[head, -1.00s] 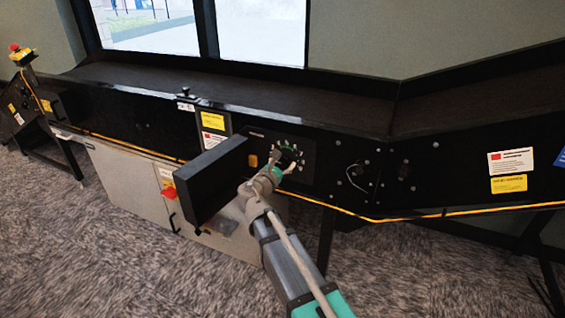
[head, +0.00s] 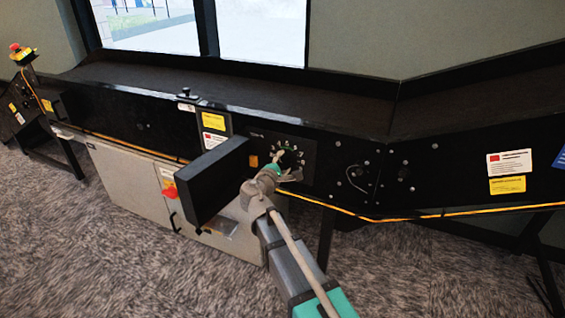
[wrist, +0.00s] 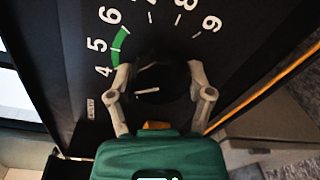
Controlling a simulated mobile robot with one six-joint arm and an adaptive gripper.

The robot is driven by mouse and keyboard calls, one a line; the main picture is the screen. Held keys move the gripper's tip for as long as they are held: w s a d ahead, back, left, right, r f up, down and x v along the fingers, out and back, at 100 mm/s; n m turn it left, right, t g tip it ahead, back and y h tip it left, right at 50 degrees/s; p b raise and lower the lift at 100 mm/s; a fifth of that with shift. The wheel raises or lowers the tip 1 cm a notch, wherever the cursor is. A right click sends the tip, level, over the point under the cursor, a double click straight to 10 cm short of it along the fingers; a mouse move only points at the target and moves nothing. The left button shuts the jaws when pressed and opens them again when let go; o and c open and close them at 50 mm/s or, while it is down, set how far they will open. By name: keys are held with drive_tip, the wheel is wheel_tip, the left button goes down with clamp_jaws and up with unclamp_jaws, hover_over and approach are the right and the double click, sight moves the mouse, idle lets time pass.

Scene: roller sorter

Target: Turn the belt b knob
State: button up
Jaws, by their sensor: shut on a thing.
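The belt knob is a round black knob (wrist: 165,84) with a white pointer line, seen in the wrist view. Its dial (head: 292,153) is on the black side panel of the conveyor, with white numbers and a green arc (wrist: 121,45) near 5 and 6. In the wrist view the pointer line lies nearly level, left of the knob's middle. My gripper (wrist: 158,72) is shut on the knob, one finger on each side. In the head view my gripper (head: 284,164) covers the lower part of the dial, and the knob is mostly hidden. No belt letter is readable.
A black box-like panel (head: 215,180) juts out just left of my arm. A grey cabinet (head: 130,190) with a red switch (head: 170,192) stands below. An orange cord (head: 420,216) runs along the conveyor's lower edge.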

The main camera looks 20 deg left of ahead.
drive_tip(key=m, duration=0.5)
drive_tip(key=shift+m+y, duration=0.3)
drive_tip(key=shift+m, duration=0.1)
idle(0.3)
drive_tip(key=o, duration=1.1)
drive_tip(key=shift+o, duration=0.2)
drive_tip(key=shift+s, duration=0.1)
